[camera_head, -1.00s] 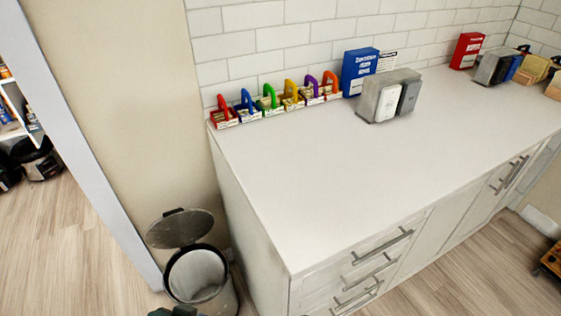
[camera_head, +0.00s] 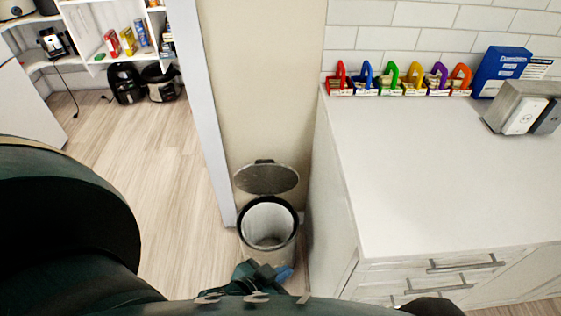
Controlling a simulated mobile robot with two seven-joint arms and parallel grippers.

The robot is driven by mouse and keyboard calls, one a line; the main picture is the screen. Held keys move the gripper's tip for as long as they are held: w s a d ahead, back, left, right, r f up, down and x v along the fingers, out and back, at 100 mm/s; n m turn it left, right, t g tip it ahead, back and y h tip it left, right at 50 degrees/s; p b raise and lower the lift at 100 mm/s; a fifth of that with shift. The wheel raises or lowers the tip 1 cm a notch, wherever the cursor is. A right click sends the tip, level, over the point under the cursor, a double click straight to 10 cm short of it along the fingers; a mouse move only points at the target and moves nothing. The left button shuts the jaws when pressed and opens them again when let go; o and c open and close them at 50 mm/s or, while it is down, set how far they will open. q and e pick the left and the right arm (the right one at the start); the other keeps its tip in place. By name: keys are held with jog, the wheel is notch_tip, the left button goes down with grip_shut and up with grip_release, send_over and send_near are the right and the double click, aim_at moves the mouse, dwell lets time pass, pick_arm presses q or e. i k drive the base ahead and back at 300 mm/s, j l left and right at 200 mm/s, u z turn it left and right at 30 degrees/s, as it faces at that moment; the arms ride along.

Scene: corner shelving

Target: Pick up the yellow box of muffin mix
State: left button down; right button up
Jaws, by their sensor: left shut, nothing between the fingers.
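A small yellow box (camera_head: 128,41) stands on the far shelf at the upper left, between a red box (camera_head: 112,44) and a blue one (camera_head: 141,33). It is too small to read, so I cannot tell if it is the muffin mix. My left arm fills the lower left. My left gripper (camera_head: 281,273) is low in the picture, in front of the bin and far from the yellow box. It is shut and empty. My right gripper is not in view.
An open-lidded bin (camera_head: 268,226) stands between the door frame (camera_head: 198,110) and the white counter (camera_head: 420,180). The counter holds colourful holders, a blue box (camera_head: 499,70) and a metal dispenser (camera_head: 520,110). Two dark appliances stand under the shelves (camera_head: 90,50). The wooden floor (camera_head: 165,150) is clear.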

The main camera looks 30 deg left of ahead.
aim_at(127, 37)
jog(key=u, duration=1.9)
jog(key=i+j, duration=0.15)
jog(key=j, duration=0.2)
jog(key=i+j+u, duration=0.15)
jog(key=j, duration=0.2)
jog(key=i+j, duration=0.55)
jog(key=i+j+u, duration=0.1)
jog(key=i+j, duration=0.15)
jog(key=i, duration=0.25)
jog(key=i+j, duration=0.25)
jog(key=i, duration=0.2)
jog(key=i+z, duration=0.35)
jog(key=i, duration=0.4)
jog(key=i+j+z, duration=0.15)
jog(key=i+z, duration=0.15)
jog(key=i, duration=0.45)
jog(key=i+z, duration=0.25)
jog(key=i, duration=0.25)
jog(key=i+j+z, duration=0.2)
jog(key=i, duration=0.3)
jog(key=i+j+z, duration=0.25)
jog(key=i, duration=0.3)
